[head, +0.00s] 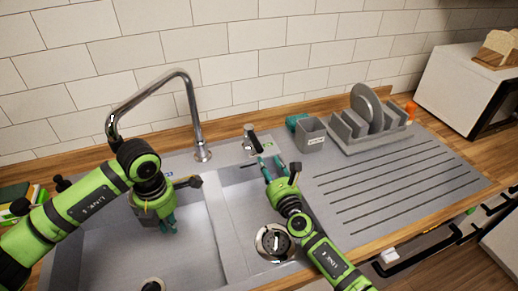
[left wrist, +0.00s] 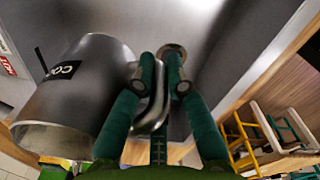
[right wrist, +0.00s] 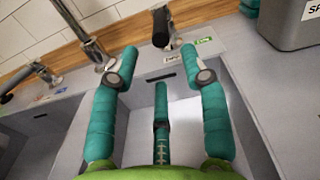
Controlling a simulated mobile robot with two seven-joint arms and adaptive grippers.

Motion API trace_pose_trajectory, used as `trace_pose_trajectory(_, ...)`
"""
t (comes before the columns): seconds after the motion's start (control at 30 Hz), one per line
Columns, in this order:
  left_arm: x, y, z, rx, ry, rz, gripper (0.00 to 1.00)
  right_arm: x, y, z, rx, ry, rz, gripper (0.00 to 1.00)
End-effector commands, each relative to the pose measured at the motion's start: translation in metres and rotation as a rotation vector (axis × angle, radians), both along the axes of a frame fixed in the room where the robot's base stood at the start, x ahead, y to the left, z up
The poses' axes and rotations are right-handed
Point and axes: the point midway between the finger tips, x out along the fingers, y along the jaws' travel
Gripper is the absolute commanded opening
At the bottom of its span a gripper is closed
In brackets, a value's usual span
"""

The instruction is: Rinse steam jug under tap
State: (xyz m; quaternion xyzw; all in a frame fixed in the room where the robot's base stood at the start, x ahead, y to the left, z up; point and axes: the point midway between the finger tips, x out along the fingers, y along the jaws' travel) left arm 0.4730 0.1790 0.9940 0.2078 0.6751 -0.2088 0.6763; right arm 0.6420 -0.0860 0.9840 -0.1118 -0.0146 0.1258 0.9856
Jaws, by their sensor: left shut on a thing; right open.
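The metal steam jug (left wrist: 75,95), with a black label, shows in the left wrist view. My left gripper (left wrist: 172,75) is shut on its handle (left wrist: 152,110). In the head view my left gripper (head: 170,222) holds the jug (head: 143,214) over the left basin, below the chrome tap (head: 192,105). My arm hides much of the jug, and water is not visible. My right gripper (head: 270,170) is open and empty, close in front of the tap's black-handled lever (head: 250,138). The lever (right wrist: 160,27) shows just beyond the right fingertips (right wrist: 150,70), apparently untouched.
The right basin (head: 255,205) lies under my right gripper, with a round drain (head: 275,241). A grey caddy (head: 311,135) and a plate rack (head: 368,128) stand right of the lever. The ribbed drainboard (head: 400,190) is clear. A tiled wall closes the back.

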Motion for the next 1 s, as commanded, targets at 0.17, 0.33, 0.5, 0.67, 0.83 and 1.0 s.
trace_pose_trajectory(0.17, 0.0, 0.0, 0.001, 0.0, -0.001, 0.0, 0.0, 0.029, 0.007, 0.002, -0.006, -0.004, 0.0, 0.46)
trace_pose_trajectory(0.33, 0.0, 0.0, 0.001, 0.0, -0.001, 0.0, 0.0, 0.05, 0.013, 0.0, -0.004, 0.0, 0.0, 0.46)
trace_pose_trajectory(0.5, 0.0, 0.0, 0.001, 0.0, -0.001, 0.0, 0.0, 0.066, 0.018, -0.001, 0.0, 0.004, 0.0, 0.46)
trace_pose_trajectory(0.67, 0.0, 0.0, 0.001, 0.0, -0.001, 0.0, 0.0, 0.077, 0.021, -0.001, -0.001, 0.003, 0.0, 0.46)
trace_pose_trajectory(0.83, 0.0, 0.0, 0.001, 0.0, -0.001, 0.0, 0.0, 0.083, 0.021, 0.0, 0.0, 0.001, -0.001, 0.46)
trace_pose_trajectory(1.0, 0.0, 0.0, 0.001, 0.0, -0.001, 0.0, 0.0, 0.085, 0.021, 0.0, 0.001, 0.0, 0.0, 0.46)
